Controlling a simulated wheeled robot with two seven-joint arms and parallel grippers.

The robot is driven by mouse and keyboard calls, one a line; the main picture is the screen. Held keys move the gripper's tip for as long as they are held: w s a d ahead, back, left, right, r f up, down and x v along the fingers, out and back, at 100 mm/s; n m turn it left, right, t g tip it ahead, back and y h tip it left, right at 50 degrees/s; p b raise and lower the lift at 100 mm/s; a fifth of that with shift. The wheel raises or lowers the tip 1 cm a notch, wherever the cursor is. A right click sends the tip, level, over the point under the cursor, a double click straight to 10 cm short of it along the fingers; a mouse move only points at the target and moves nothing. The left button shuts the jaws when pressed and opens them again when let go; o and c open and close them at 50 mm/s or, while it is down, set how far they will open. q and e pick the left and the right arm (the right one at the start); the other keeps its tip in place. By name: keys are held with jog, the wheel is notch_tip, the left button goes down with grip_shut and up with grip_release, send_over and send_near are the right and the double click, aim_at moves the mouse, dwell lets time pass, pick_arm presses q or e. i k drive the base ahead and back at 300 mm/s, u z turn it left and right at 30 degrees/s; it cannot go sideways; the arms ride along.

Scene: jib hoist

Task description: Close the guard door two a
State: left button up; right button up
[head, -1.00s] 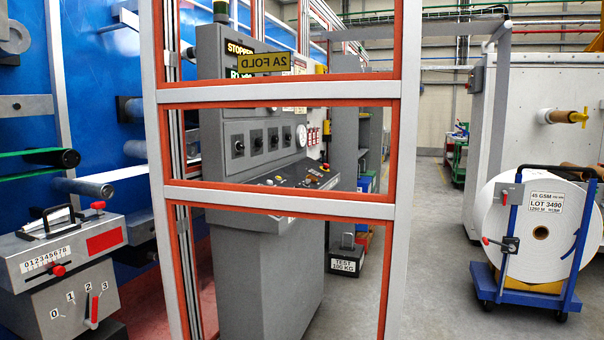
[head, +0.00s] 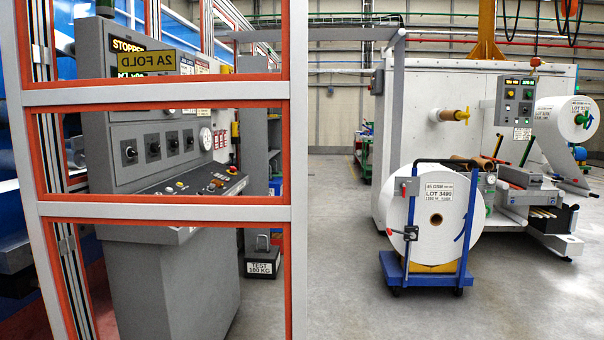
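The guard door (head: 160,209) stands at the left of the head view, close to me. It is a tall frame of pale grey bars edged in orange-red, with see-through panels. A yellow plate reading "2A FOLD" in mirror writing (head: 146,60) shows on its upper panel, so I see the plate from behind. The door stands out from the machine, with hinge parts on its left post. Its top and bottom are cut off, and I see no handle. Neither of my grippers is in view.
A grey control console (head: 170,270) stands behind the door, with a test weight (head: 262,262) on the floor beside it. A blue trolley with a white paper roll (head: 412,225) stands right of centre, before a white machine (head: 470,100). Grey floor (head: 340,250) between is clear.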

aim_at(288, 89)
jog(key=z, duration=0.95)
jog(key=i, duration=3.9)
jog(key=u, duration=4.35)
jog(key=i, duration=0.5)
jog(key=u, duration=1.6)
jog(key=k, duration=0.75)
jog(key=z, duration=1.3)
